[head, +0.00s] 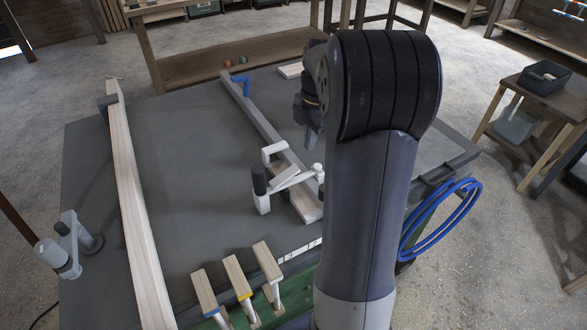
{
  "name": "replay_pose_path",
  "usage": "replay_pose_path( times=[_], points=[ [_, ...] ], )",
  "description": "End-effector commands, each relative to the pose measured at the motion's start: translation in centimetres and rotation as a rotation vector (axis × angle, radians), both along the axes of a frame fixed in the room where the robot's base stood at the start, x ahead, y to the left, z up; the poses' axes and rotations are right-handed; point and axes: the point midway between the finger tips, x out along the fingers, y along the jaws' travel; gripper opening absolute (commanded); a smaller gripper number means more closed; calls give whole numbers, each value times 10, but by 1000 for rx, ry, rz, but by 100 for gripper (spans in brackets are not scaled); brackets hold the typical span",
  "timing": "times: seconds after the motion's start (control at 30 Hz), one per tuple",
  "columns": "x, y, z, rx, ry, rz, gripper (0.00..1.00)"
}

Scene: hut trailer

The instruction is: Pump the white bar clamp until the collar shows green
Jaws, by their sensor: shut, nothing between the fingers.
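The white bar clamp (283,181) sits near the middle of the grey table, at the near end of a long grey bar with a blue piece (240,85) at its far end. The clamp has a dark upright grip (259,180) on its left and a white rounded knob (319,170) on its right. I cannot make out the collar's colour. My gripper (314,148) hangs behind my upright arm, above and just beyond the clamp's right side. It is shut and empty, partly hidden by my arm. I cannot tell whether it touches the clamp.
A long pale beam (135,205) lies along the table's left side, with a grey and white clamp-like device (70,245) beside it. Blue hose loops (440,220) hang at the right. The table between beam and clamp is clear.

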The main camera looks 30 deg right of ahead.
Motion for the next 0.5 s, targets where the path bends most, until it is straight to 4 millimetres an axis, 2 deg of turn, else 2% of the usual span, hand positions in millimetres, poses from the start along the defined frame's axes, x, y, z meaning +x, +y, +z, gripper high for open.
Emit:
replay_pose_path(
  times=[0.03,0.2,0.5],
  points=[
    [1,-1,11,-2,-3,0,0],
    [0,-4,34,-1,-1,0,0],
    [0,-4,44,0,1,0,0]
  ],
)
